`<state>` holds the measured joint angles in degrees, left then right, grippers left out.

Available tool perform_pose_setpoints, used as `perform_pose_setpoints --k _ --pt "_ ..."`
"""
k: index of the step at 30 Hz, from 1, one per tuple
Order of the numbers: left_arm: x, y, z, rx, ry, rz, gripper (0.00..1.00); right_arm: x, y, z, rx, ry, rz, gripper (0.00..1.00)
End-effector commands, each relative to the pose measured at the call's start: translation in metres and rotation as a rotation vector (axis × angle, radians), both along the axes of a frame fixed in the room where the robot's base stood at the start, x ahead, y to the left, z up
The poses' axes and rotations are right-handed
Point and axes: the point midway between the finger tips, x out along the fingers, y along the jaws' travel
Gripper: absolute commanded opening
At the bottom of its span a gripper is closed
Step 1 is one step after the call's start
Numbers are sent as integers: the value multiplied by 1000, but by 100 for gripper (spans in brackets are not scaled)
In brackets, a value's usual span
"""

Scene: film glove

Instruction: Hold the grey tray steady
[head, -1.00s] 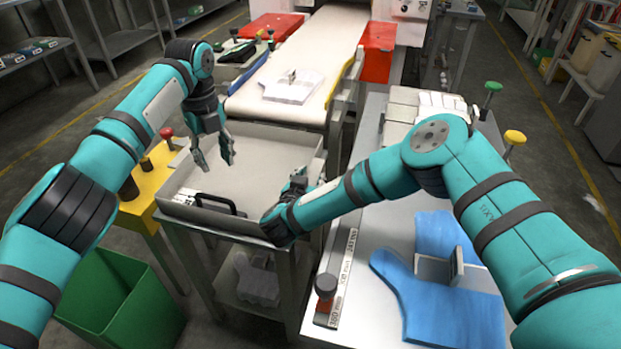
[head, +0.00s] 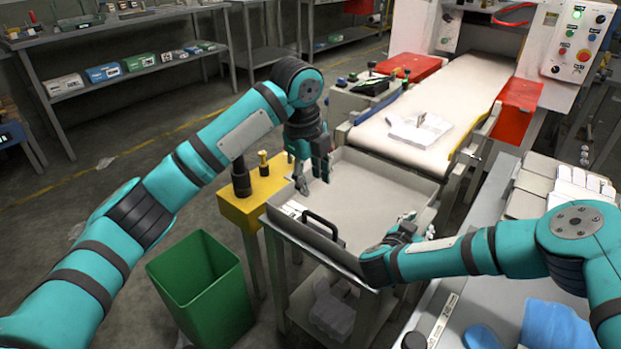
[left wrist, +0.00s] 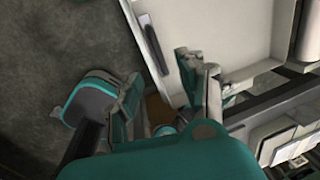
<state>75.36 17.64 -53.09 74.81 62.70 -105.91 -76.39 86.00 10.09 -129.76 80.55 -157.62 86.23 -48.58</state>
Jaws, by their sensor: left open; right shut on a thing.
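My left gripper (head: 313,184) is open and empty over the tray's left side, fingers pointing down.
A white glove-shaped piece (head: 418,130) lies on the conveyor belt (head: 455,95) behind the tray. A yellow stand (head: 258,190) is left of the tray, and a green bin (head: 203,290) stands on the floor. Blue glove shapes (head: 550,325) lie on the right-hand table.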

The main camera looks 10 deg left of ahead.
Motion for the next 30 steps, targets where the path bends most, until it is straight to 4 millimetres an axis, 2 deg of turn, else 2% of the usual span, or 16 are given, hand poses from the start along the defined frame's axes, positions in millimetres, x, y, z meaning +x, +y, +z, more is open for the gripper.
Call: perform_pose_setpoints --k 4,7,21,25,30 --pt "-7 3 0 -10 -7 45 40 0 0 1 -2 -1 -1 0" --pt "-6 3 -9 -12 -7 52 40 0 0 1 -2 -1 -1 0" --pt "8 -5 -90 -11 -6 50 40 0 0 1 -2 -1 -1 0" --pt "11 -7 -105 -11 -6 50 40 0 0 1 -2 -1 0 0" --pt "13 -8 -114 -11 -9 49 40 0 0 1 -2 -1 -1 0"
